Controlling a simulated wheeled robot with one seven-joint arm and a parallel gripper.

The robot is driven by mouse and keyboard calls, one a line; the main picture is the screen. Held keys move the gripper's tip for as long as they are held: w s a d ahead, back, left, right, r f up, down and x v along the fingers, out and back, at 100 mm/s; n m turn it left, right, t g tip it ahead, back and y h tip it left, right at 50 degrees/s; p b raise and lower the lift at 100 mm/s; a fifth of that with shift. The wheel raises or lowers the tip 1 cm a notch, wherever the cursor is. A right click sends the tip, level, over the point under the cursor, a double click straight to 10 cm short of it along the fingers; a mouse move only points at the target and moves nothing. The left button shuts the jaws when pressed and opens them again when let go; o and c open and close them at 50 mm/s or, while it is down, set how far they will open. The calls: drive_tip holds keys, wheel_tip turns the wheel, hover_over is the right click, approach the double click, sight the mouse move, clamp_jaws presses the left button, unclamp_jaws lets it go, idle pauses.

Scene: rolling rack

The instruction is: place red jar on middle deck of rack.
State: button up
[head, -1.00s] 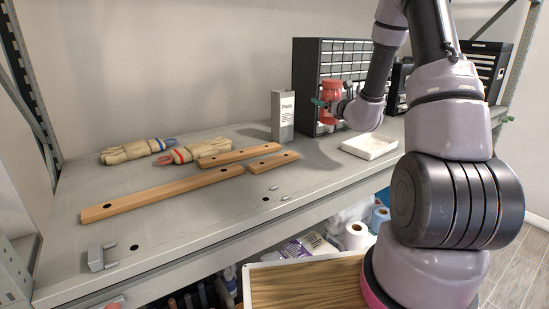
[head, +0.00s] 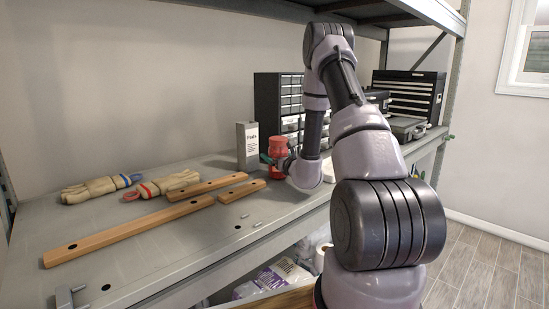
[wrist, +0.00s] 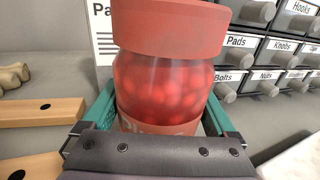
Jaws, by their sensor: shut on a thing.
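The red jar (head: 278,150) has a red lid and clear red sides with round things inside. In the wrist view the jar (wrist: 165,75) fills the middle, upright between the green fingers of my gripper (wrist: 160,125). My gripper is shut on it. In the head view the jar is at the workbench, just right of a grey box, with my gripper (head: 272,160) around it. I cannot tell whether its base touches the bench top. No rack deck can be made out for certain.
The grey workbench (head: 150,240) holds work gloves (head: 100,188), wooden bars (head: 130,230), a grey box (head: 247,146), a drawer cabinet (head: 270,100) and a black tool chest (head: 410,95). An upper shelf (head: 400,12) hangs above. Open floor (head: 490,260) lies at right.

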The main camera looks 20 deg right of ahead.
drive_tip(key=shift+f, duration=0.15)
drive_tip(key=o, duration=1.5)
drive_tip(key=shift+f, duration=0.1)
drive_tip(key=shift+c, duration=0.2)
drive_tip(key=shift+d+r, duration=0.1)
drive_tip(key=shift+r, duration=0.1)
drive_tip(key=s, duration=0.4)
drive_tip(key=s+d, duration=0.1)
drive_tip(key=s, duration=0.7)
drive_tip(key=shift+d, duration=0.2)
